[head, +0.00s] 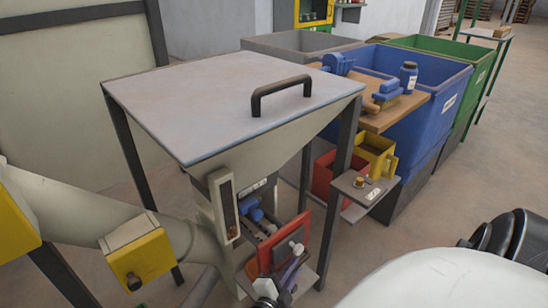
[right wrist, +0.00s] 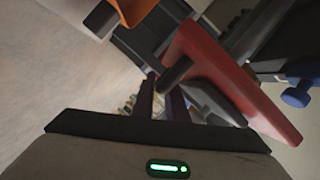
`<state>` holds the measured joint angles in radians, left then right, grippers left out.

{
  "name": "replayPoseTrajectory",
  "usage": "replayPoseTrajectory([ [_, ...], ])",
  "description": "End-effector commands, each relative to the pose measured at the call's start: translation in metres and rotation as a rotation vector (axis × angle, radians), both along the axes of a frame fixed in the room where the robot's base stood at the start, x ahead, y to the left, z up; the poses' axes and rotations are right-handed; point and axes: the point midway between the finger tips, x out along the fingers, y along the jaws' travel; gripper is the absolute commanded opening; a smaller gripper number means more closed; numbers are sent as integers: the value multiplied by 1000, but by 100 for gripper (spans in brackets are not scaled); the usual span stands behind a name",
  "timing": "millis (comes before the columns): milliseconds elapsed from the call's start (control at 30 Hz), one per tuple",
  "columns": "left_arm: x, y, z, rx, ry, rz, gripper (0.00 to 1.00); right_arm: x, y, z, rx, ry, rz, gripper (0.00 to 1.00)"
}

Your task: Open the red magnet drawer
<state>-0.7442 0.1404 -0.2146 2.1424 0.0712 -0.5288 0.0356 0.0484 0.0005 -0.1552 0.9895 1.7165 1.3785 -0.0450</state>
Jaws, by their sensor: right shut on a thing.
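The red magnet drawer (head: 266,257) is in the sack filler under the grey hopper, low in the middle of the head view. Its red front stands out from the housing, with dark rails and blue parts (head: 254,214) showing behind it. In the right wrist view the red front (right wrist: 225,75) slants across the upper right, with a dark handle (right wrist: 176,73) on it. My right gripper (head: 291,268) is at the front of the drawer. In the wrist view its dark fingers (right wrist: 163,98) are shut on the handle; the exact contact is dim. My left gripper is not in view.
The hopper lid (head: 220,95) with a black handle is above the drawer. A dark frame leg (head: 341,170) stands close at its right.

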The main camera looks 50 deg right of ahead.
Motion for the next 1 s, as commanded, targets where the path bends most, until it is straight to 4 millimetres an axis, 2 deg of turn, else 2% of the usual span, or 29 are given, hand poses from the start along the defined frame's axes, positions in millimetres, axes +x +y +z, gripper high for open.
replayPoseTrajectory([
  [100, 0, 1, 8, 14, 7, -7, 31, -23, 3, 2, 4, 5, -2, 0],
  [300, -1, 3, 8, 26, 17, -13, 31, -42, 5, 0, 3, 3, 1, 0],
  [767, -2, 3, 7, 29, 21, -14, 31, -50, 6, -2, 2, 7, -4, 0],
  [800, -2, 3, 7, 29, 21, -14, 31, -50, 6, -3, 3, 7, -3, 17],
  [867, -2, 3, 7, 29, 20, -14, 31, -50, 6, -3, 3, 6, -3, 28],
  [900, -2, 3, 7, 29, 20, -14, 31, -49, 6, -2, 2, 5, -3, 31],
  [1000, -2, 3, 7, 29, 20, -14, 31, -48, 6, -2, 3, 3, -2, 31],
])
